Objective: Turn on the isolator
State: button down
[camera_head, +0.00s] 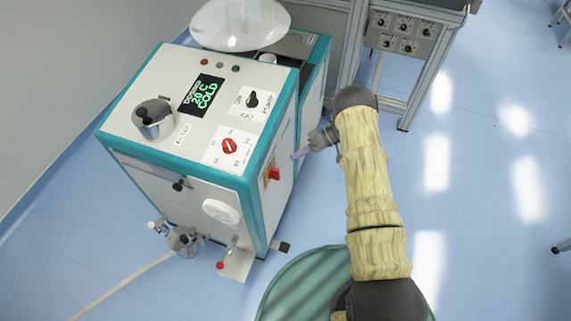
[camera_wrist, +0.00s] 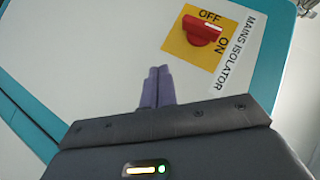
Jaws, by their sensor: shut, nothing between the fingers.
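The mains isolator (camera_wrist: 203,31) is a red rotary handle on a yellow plate, marked OFF above and ON to the lower right. Its handle lies roughly crosswise, its white-marked end pointing right, between the two words. In the head view the isolator (camera_head: 273,174) sits on the right side panel of the white and teal machine. My gripper (camera_wrist: 157,88) has purple fingers pressed together with nothing between them. In the wrist view they lie below and left of the handle, apart from it. In the head view my gripper (camera_head: 298,154) is just right of the panel.
The machine's top (camera_head: 150,85) carries a red knob (camera_head: 229,146), a black knob (camera_head: 252,101), a green display (camera_head: 202,93) and a metal pot (camera_head: 153,118). A metal frame with a control box (camera_head: 403,34) stands behind.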

jog(key=w+d+b, duration=0.1)
jog(key=w+d, duration=0.1)
jog(key=d, duration=0.3)
jog(key=shift+w+d, duration=0.15)
jog(key=shift+d, duration=0.25)
